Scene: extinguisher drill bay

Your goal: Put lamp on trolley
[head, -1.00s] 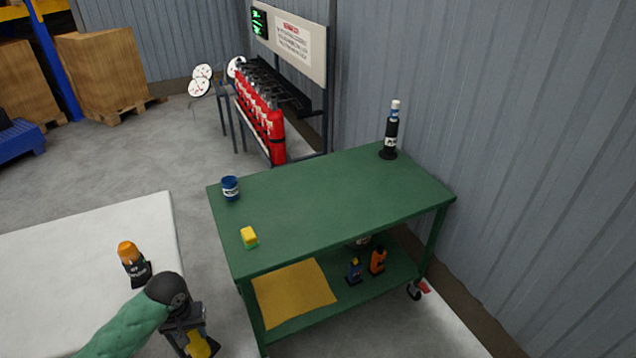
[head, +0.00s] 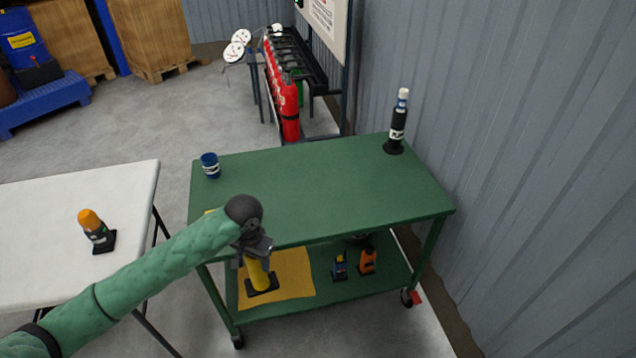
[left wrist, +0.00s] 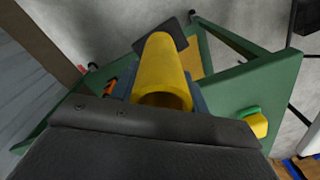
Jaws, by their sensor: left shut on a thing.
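My left gripper (head: 254,247) is shut on a yellow lamp (head: 258,272), a yellow cylinder on a square black base. It also shows in the left wrist view (left wrist: 160,68), with the base at the far end. The lamp hangs upright at the near side of the green trolley (head: 320,190), below the level of its top. In the head view its base overlaps the yellow mat (head: 296,275) on the lower shelf; I cannot tell whether it touches. My right gripper is out of view.
A blue can (head: 210,166) and a black bottle-like thing (head: 397,125) stand on the trolley top. A yellow-green block (left wrist: 255,121) sits near its edge. Blue (head: 340,265) and orange (head: 368,260) items stand on the lower shelf. An orange lamp (head: 95,228) is on the white table (head: 40,205).

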